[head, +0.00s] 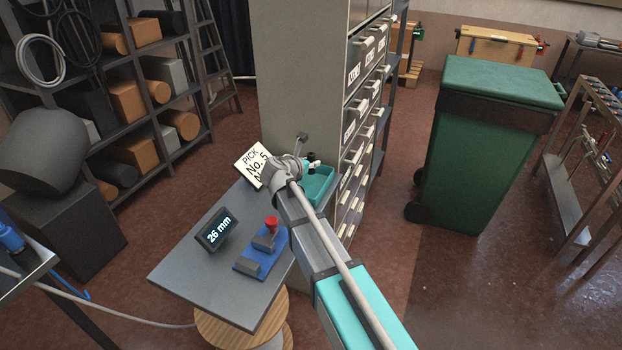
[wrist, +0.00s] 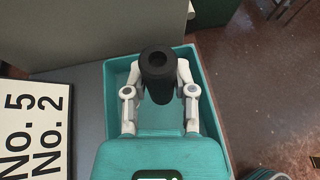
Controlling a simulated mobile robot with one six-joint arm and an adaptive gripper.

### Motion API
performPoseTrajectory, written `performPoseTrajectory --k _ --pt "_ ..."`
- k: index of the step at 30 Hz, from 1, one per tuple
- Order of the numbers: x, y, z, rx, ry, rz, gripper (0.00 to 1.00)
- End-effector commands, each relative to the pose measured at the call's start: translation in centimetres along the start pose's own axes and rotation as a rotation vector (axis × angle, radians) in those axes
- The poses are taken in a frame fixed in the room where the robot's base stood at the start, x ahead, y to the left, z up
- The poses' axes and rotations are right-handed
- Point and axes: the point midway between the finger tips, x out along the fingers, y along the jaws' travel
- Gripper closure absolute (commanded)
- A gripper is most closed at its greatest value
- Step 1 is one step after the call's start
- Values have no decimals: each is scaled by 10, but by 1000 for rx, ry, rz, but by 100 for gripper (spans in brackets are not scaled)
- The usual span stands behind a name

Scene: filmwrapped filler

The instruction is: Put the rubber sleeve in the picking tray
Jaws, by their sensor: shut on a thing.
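The rubber sleeve (wrist: 156,82) is a black hollow cylinder, seen end-on from above in the wrist view. My gripper (wrist: 158,80) is shut on it, with one pale finger on each side. The picking tray (wrist: 116,75) is a teal open box under and around the gripper. The sleeve is over the tray's opening; whether it touches the tray floor cannot be told. In the head view the tray (head: 326,178) stands at the far end of the grey table, and my arm hides part of it. My gripper (head: 311,160) shows small there, above the tray.
A sign (head: 256,163) reading "PICK No. 5" stands left of the tray. A drawer cabinet (head: 300,80) rises close behind the tray.

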Motion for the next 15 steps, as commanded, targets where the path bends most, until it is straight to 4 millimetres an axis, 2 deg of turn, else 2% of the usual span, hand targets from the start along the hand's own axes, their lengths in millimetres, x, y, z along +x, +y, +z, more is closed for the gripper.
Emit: performPoseTrajectory --k 4,15 --pt "9 4 -7 0 0 0 100" --pt "9 4 -6 0 0 0 100"
